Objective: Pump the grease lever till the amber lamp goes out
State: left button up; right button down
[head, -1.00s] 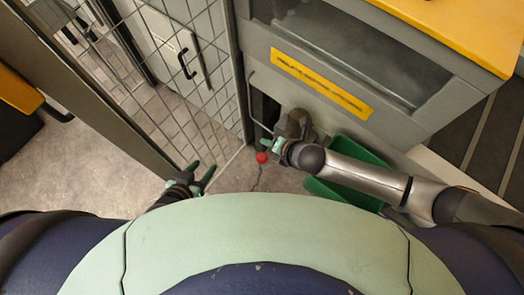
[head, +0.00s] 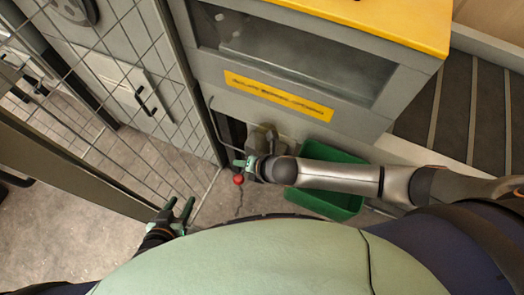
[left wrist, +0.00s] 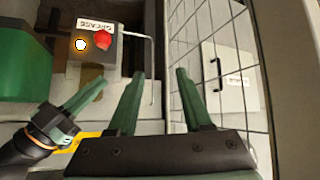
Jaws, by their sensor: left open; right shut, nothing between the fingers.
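The grease unit (head: 264,138) is a grey box low beside the machine; its labelled face (left wrist: 84,60) shows in the left wrist view. The amber lamp (left wrist: 80,44) on that face glows. The lever's red knob (head: 238,180) also shows beside the lamp in the left wrist view (left wrist: 103,38). My right gripper (head: 242,163) is shut and empty, close to the knob in the head view; whether it touches the lever I cannot tell. My left gripper (head: 184,208) is open and empty, low near the mesh panel. The lever's shaft is mostly hidden.
A wire mesh panel (head: 130,90) stands at the left, with a pale cabinet (left wrist: 228,75) behind it. A green bin (head: 330,203) sits below my right forearm. The yellow-topped machine (head: 370,20) fills the upper middle. Bare floor lies around my left gripper.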

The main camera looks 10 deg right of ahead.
pick_arm(q)
jog(key=shift+c, duration=0.2)
grip_shut()
dwell(1.5)
